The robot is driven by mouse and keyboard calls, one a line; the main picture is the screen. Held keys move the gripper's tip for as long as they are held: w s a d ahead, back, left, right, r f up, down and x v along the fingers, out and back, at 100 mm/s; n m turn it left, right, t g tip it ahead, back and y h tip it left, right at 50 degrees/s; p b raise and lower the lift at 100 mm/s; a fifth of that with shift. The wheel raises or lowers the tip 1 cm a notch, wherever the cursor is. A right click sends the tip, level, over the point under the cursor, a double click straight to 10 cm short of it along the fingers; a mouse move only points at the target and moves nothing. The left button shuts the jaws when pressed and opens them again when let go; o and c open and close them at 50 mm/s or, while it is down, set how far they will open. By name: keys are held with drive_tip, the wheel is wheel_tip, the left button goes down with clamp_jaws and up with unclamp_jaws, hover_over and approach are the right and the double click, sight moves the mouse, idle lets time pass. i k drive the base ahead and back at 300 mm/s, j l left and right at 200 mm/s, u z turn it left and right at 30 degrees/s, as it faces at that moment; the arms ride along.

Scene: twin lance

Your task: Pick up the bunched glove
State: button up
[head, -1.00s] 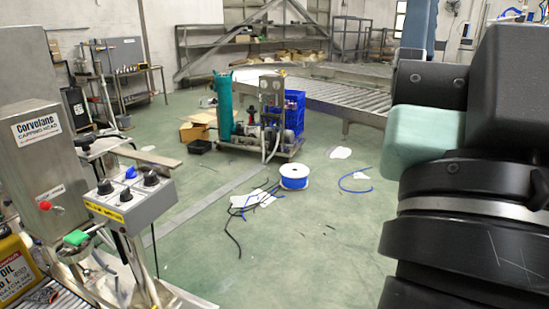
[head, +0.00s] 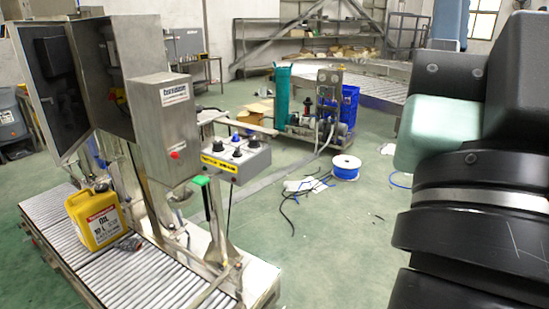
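A small crumpled dark grey item with a hint of red, which looks like the bunched glove (head: 130,243), lies on the roller conveyor (head: 150,275) at lower left. It sits just right of the base of a yellow oil jug (head: 96,218), close to or touching it; I cannot tell which. My gripper is not in view. Only links of my own arm show, large and close on the right side, well apart from the glove.
A steel capping machine with an open cabinet (head: 100,75) and a control box (head: 235,158) stands over the conveyor behind the glove. A blue cable spool (head: 346,167) and loose cables lie on the floor.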

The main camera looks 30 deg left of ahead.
sight(132, 244)
drive_tip(key=i+j+u, duration=0.1)
drive_tip(key=j+u, duration=0.35)
drive_tip(key=i+j+u, duration=0.2)
drive_tip(key=u, duration=0.25)
drive_tip(key=i+j, duration=0.45)
drive_tip(key=j, duration=0.15)
drive_tip(key=i+j, duration=0.45)
drive_tip(key=j, duration=0.2)
drive_tip(key=i+j, duration=0.45)
drive_tip(key=j, duration=0.15)
drive_tip(key=i+j, duration=0.45)
drive_tip(key=j, duration=0.15)
